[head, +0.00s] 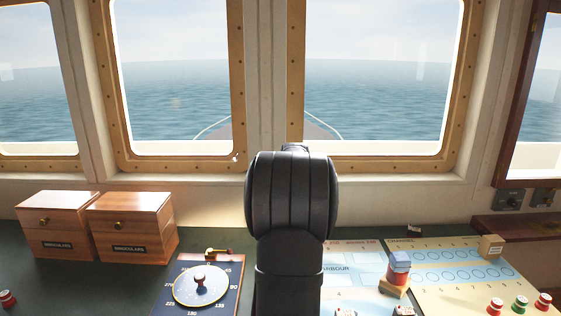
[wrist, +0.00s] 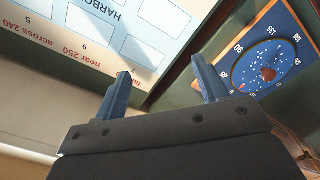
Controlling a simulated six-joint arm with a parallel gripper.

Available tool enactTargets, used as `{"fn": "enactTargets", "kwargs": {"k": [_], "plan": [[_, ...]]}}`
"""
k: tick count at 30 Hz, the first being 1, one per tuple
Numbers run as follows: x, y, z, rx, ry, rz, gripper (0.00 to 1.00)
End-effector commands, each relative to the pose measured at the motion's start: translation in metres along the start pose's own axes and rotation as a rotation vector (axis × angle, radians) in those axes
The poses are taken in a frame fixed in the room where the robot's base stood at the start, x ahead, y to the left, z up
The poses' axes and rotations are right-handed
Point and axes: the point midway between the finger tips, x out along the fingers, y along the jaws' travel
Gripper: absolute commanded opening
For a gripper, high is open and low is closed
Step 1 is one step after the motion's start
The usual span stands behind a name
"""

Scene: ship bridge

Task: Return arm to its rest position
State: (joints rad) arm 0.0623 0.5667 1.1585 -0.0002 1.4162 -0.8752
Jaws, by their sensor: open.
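My gripper (wrist: 164,88) shows in the wrist view with its two blue fingers spread apart and nothing between them. It is above the console, over the area between the harbour board and the compass board. In the head view my black arm stands upright in the middle and hides the gripper and part of the console behind it.
A blue compass board (head: 233,290) with a round dial lies left of my arm. Two wooden binocular boxes (head: 52,242) (head: 155,222) stand at the left. Right are the harbour board (head: 345,262), stacked blocks (head: 398,271), the channel board (head: 440,297) and several red and green pieces (head: 519,304).

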Motion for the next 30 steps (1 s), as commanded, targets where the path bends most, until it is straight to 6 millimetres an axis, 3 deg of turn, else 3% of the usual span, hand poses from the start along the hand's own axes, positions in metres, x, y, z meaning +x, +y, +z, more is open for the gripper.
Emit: {"fn": "enactTargets", "kwargs": {"k": [18, 30], "plan": [[0.012, -0.087, -0.089, -0.249, 0.000, 0.000, 0.67], [0.017, -0.124, -0.117, -0.342, 0.000, 0.000, 0.67]]}}
